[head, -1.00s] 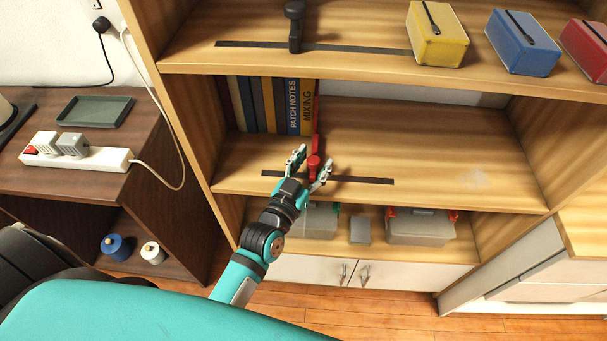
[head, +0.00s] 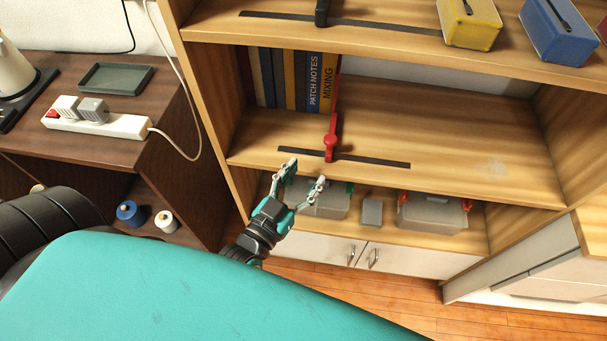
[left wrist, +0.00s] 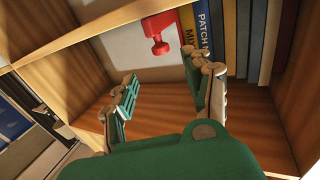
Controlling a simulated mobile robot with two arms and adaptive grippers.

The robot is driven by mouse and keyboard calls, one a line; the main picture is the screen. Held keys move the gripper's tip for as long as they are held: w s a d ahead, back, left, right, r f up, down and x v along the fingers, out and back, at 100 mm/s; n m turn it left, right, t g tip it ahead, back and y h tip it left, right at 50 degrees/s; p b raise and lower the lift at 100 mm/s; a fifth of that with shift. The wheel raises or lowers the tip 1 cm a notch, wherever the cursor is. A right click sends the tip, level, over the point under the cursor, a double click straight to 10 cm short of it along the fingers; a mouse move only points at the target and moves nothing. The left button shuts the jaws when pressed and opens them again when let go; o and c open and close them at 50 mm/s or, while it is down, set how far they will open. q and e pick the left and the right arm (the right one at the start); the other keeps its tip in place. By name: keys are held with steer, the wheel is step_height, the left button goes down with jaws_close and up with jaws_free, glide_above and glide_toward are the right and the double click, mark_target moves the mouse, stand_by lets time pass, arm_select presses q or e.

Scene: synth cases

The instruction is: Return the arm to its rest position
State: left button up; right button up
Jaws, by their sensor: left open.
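My left gripper (head: 304,179) is open and empty. In the head view it is in front of the bookcase, by the front edge of the middle shelf (head: 440,171), below the red bookend (head: 332,138). The bookend stands on a dark rail (head: 375,160), against a row of books (head: 290,80). In the left wrist view the fingers (left wrist: 163,82) are spread apart, with the red bookend (left wrist: 157,30) seen beyond them and touching neither. My right gripper is not in view.
Clear boxes (head: 433,214) with coloured latches and a small grey box (head: 372,212) sit on the lower shelf. Yellow (head: 470,25) and blue (head: 556,32) boxes stand on the top shelf. A dark side desk at left holds a power strip (head: 100,122) and a tray (head: 115,77).

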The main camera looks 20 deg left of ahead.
arm_select(q)
steer(key=s+f+g, duration=0.3)
steer(key=f, duration=0.8)
steer(key=s+f+g, duration=0.2)
steer(key=f, duration=0.8)
steer(key=s+f+g, duration=0.3)
steer(key=f, duration=0.8)
steer(key=s+a+f+g+y, duration=0.1)
steer(key=s+a+f+g, duration=0.2)
steer(key=s+f, duration=0.6)
steer(key=s+a+f+m+g+y, duration=0.1)
steer(key=s+a+f+g, duration=0.2)
steer(key=s+f, duration=0.6)
steer(key=s+g, duration=0.2)
steer(key=s, duration=0.3)
steer(key=shift+s+a+f+g, duration=0.35)
steer(key=shift+g, duration=0.05)
